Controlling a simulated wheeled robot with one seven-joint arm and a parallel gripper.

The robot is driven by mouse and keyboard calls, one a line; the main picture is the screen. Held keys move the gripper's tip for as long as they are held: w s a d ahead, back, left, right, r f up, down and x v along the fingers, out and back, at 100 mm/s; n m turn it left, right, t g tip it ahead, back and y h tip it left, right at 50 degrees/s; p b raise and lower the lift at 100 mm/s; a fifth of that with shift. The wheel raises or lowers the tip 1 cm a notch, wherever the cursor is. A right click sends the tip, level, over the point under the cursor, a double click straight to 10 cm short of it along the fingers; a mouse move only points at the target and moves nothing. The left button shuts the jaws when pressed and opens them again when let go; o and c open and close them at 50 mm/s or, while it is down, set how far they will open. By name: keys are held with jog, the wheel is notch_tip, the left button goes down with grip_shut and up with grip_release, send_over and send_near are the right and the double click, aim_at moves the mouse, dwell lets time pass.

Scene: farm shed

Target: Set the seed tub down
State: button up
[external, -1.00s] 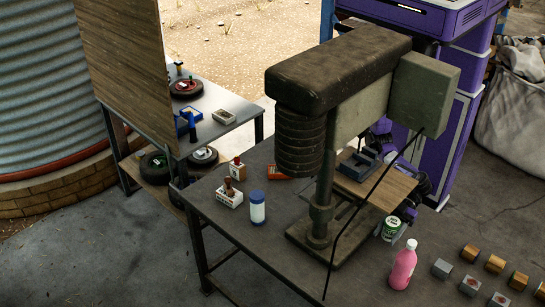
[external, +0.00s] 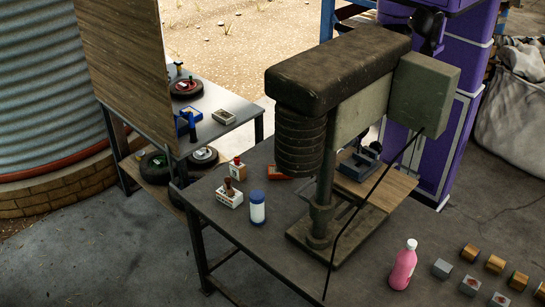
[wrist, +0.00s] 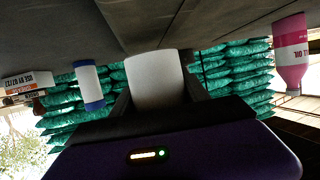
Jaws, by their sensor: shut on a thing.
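The seed tub (wrist: 155,72) shows in the wrist view as a plain white tub, with the picture upside down. My gripper (wrist: 157,92) is shut on it, a dark finger on each side. The tub's base is towards the grey tabletop (wrist: 225,22); I cannot tell whether it touches. In the external view the tub and my gripper are hidden, apparently behind the drill press (external: 345,75). The bench top (external: 275,225) is partly bare there.
A blue-capped white bottle (external: 257,208) and a pink bottle (external: 403,265) stand at either side of the press. A small vise (external: 360,165) sits on a wooden board (external: 385,187). Small boxes (external: 230,195) stand at left. Bare bench lies in front of the press.

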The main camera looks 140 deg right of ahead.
jog(key=w+d+r+m+h+b, duration=0.1)
jog(key=w+d+r, duration=0.25)
jog(key=d, duration=0.25)
notch_tip(320, 180, up, 10)
jog(key=r+m+h+p, duration=0.1)
jog(key=m+h+p, duration=0.2)
jog(key=h, duration=0.1)
send_over(285, 209)
notch_tip(285, 209, down, 20)
jog(key=b, duration=0.3)
jog(key=shift+w+r+b, duration=0.1)
jog(key=shift+w+b, duration=0.05)
jog(key=shift+b, duration=0.15)
jog(key=o, duration=1.5)
